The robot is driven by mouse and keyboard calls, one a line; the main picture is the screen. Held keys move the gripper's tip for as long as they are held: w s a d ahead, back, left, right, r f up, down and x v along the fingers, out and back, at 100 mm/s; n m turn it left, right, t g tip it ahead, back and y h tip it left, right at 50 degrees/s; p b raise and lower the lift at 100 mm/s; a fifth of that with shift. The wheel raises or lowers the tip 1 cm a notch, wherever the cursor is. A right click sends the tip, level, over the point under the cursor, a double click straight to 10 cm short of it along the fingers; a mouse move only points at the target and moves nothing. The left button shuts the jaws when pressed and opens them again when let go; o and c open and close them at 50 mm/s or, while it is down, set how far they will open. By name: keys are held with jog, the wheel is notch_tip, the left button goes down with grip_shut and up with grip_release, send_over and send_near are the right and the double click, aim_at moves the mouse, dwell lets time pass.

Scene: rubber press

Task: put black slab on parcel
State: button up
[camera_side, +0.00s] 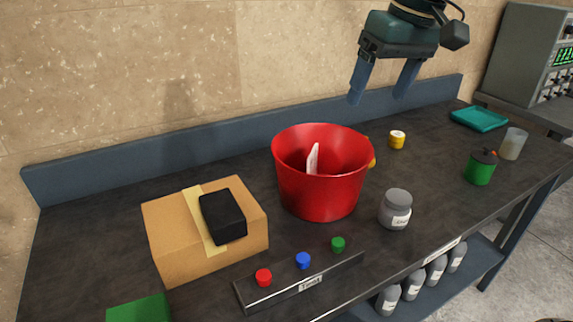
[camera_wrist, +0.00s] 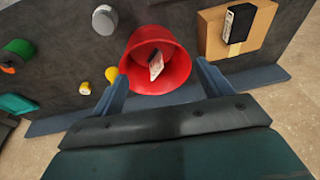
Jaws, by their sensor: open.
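The black slab (camera_side: 223,217) lies on top of the brown cardboard parcel (camera_side: 172,240), across its pale tape strip, at the left of the bench in the side view. In the wrist view the slab (camera_wrist: 238,23) also rests on the parcel (camera_wrist: 263,22) at the upper right. My gripper (camera_side: 381,98) is open and empty, high above the back of the bench, up and to the right of the red bucket. In the wrist view its fingers (camera_wrist: 162,82) are spread apart with nothing held between them.
A red bucket (camera_side: 322,195) holding a white item stands right of the parcel. A grey jar (camera_side: 396,210), yellow-capped pot (camera_side: 397,140), green can (camera_side: 480,168) and teal tray (camera_side: 478,119) are further right. A panel with coloured buttons (camera_side: 300,283) sits in front.

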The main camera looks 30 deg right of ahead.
jog(key=s+d+f+t, duration=0.1)
jog(key=s+d+f, duration=0.2)
jog(key=s, duration=0.4)
jog(key=s+d+f+t, duration=0.1)
jog(key=s+d+f, duration=0.2)
jog(key=s+d, duration=0.3)
jog(key=s+d+f+t+h, duration=0.1)
jog(key=s+d+f, duration=0.2)
jog(key=s, duration=0.6)
jog(key=shift+s+d+f, duration=0.35)
jog(key=shift+d, duration=0.35)
